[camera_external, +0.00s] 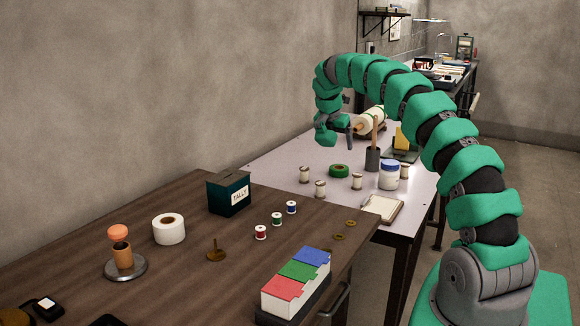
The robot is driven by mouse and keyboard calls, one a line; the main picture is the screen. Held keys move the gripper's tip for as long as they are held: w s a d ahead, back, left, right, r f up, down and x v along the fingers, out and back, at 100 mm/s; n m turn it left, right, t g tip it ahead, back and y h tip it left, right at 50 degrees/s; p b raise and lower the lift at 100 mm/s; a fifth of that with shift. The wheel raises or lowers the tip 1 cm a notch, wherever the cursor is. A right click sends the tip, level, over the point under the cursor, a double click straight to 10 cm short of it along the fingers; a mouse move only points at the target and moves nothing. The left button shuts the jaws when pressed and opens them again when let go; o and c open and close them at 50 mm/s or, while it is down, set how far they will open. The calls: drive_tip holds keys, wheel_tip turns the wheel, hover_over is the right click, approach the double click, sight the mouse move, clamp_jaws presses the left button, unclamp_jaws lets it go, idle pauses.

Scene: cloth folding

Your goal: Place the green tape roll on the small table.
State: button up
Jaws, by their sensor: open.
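The green tape roll (339,171) lies flat on the pale-topped table (268,170), among white spools and near a dark cup. My green arm arches in from the right. My gripper (337,138) hangs above the pale table, just above and a little left of the tape roll in the picture. Its jaws are open and hold nothing. A gap shows between it and the roll. Which table the task calls the small table, I cannot tell.
White spools (320,189), a dark cup with a wooden stick (373,158), a white jar (389,176) and a notepad (382,207) stand close around the roll. The brown table (190,268) in front holds a dark TALLY box (228,194), a white roll (169,229) and coloured card boxes (297,282).

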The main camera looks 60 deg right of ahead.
drive_tip(key=w+a+r+m+t, duration=0.3)
drive_tip(key=a+r, duration=0.7)
drive_tip(key=r, duration=0.1)
drive_tip(key=w+a+r+m+t, duration=0.2)
drive_tip(key=a+r+m, duration=0.1)
drive_tip(key=a+r, duration=0.75)
drive_tip(key=w+a+r+m+t, duration=0.3)
drive_tip(key=a+r, duration=0.6)
drive_tip(key=r, duration=0.4)
drive_tip(key=s+a+r+m+t+y, duration=0.2)
drive_tip(key=s+a+r+m+t, duration=0.1)
drive_tip(key=s+a+r, duration=0.5)
drive_tip(key=s+a+r+m+t+y, duration=0.2)
drive_tip(key=s+a+r+m+t, duration=0.2)
drive_tip(key=s+a+r, duration=0.5)
drive_tip(key=a+r+m, duration=0.2)
drive_tip(key=a+r, duration=0.2)
drive_tip(key=a, duration=0.3)
drive_tip(key=shift+s+a+r, duration=0.2)
drive_tip(key=shift+s+a, duration=0.1)
drive_tip(key=shift+a, duration=0.1)
